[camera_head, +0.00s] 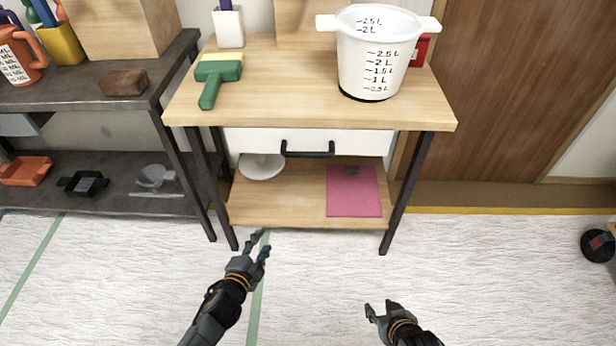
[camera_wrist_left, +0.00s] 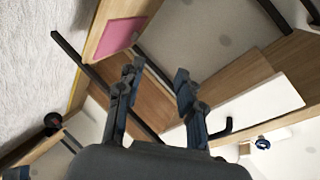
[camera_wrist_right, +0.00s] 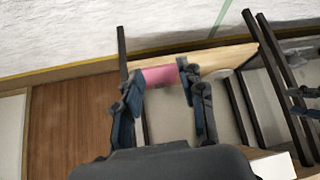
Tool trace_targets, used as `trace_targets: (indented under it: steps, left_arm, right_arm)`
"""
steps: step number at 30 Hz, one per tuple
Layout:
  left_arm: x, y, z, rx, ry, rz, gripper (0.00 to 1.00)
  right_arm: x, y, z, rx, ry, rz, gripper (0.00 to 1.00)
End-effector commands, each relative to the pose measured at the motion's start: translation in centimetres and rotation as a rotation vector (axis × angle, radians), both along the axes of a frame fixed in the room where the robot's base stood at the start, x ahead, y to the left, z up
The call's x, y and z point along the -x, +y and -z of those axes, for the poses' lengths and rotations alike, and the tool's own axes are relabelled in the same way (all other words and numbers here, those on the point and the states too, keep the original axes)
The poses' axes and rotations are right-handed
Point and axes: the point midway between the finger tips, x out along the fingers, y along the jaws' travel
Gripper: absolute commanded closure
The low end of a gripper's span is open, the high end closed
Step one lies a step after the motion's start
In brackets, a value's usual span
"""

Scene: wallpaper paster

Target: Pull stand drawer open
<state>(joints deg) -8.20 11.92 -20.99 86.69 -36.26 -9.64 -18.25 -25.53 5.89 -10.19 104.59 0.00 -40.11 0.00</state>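The stand (camera_head: 300,105) has a wooden top, dark metal legs and a lower shelf. Its white drawer (camera_head: 250,141) sits under the top with a black bar handle (camera_head: 307,151) at the middle and looks shut. In the left wrist view, the white drawer front (camera_wrist_left: 260,108) and part of the dark handle (camera_wrist_left: 222,130) show at the right. My left gripper (camera_head: 261,243) is open and empty, in front of the stand and lower left of the handle. My right gripper (camera_head: 376,309) is open and empty, lower right of the handle and farther from the stand.
A measuring bucket (camera_head: 375,50) and a green brush (camera_head: 216,78) are on the stand's top. A white bowl (camera_head: 261,167) and a pink sheet (camera_head: 353,192) are on its lower shelf. A dark shelf unit (camera_head: 85,92) stands left. The floor in front is clear.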

Motion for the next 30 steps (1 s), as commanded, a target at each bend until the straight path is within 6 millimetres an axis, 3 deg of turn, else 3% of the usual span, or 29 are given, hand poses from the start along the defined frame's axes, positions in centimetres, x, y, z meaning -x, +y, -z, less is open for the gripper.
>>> trace_targets:
  steps: [1, 4, 9, 12, 16, 20, 30]
  left_arm:
    - [-1.4, -1.2, -1.2, -0.044, -0.108, 0.049, 0.63]
    - [-2.8, -3.3, -6.4, -0.138, -0.301, 0.125, 0.63]
    - [-2.6, -5.8, -13.4, -0.258, -0.552, 0.194, 0.63]
    - [-2.0, -6.5, -15.8, -0.299, -0.634, 0.209, 0.63]
    - [-1.9, -7.0, -17.3, -0.321, -0.677, 0.215, 0.63]
    - [-3.0, -7.4, -17.8, -0.322, -0.679, 0.215, 0.63]
    - [-9.3, -10.1, -18.9, -0.319, -0.678, 0.215, 0.63]
  right_arm:
    - [-1.0, 0.2, -0.5, -0.01, -0.053, 0.0, 0.6]
    - [-2.2, 0.5, -4.3, -0.028, -0.138, 0.0, 0.6]
    - [-2.3, 0.6, -9.8, -0.05, -0.248, 0.0, 0.6]
    - [-2.1, 0.6, -11.8, -0.057, -0.283, 0.0, 0.6]
    - [-1.9, 0.6, -13.0, -0.06, -0.298, 0.0, 0.6]
    - [-1.7, 0.5, -13.1, -0.057, -0.286, 0.0, 0.6]
    - [-1.8, 0.5, -13.0, -0.058, -0.291, 0.0, 0.6]
